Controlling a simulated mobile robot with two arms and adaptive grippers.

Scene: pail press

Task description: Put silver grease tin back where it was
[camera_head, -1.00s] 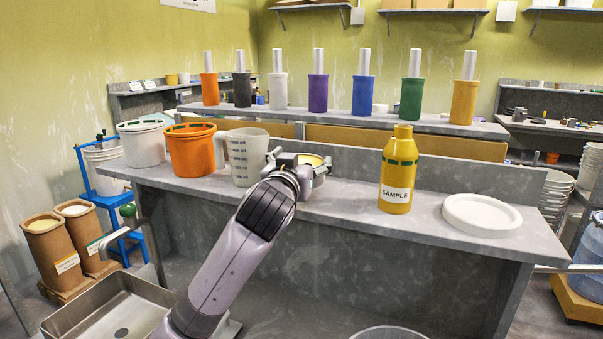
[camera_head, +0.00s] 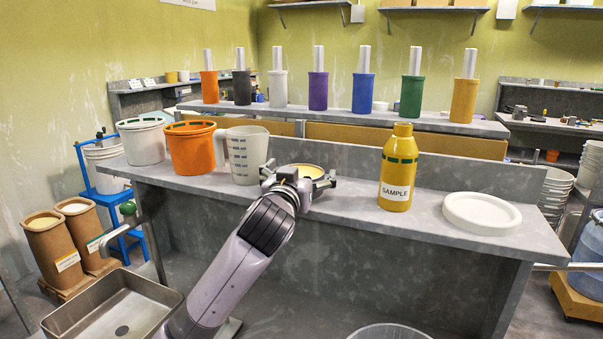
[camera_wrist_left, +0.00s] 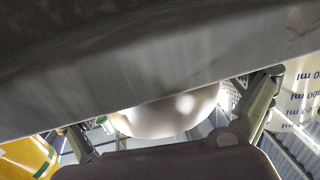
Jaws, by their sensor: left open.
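The silver grease tin (camera_head: 307,168), with pale yellow grease showing at its round top, stands at the bench, just right of the clear measuring jug. My left gripper (camera_head: 298,180) is in front of it, its fingers spread open on either side. The gripper hides most of the tin's body and base, so I cannot tell whether a finger touches it. In the left wrist view the open fingers (camera_wrist_left: 170,130) flank a pale rounded shape, apparently the tin (camera_wrist_left: 168,118). My right gripper is not in view.
The measuring jug (camera_head: 246,155) stands close left of the tin, beside an orange pail (camera_head: 191,150) and a white pail (camera_head: 142,143). A yellow sample bottle (camera_head: 398,170) and a white lid (camera_head: 481,213) are to the right. Bench (camera_head: 345,200) is clear between tin and bottle.

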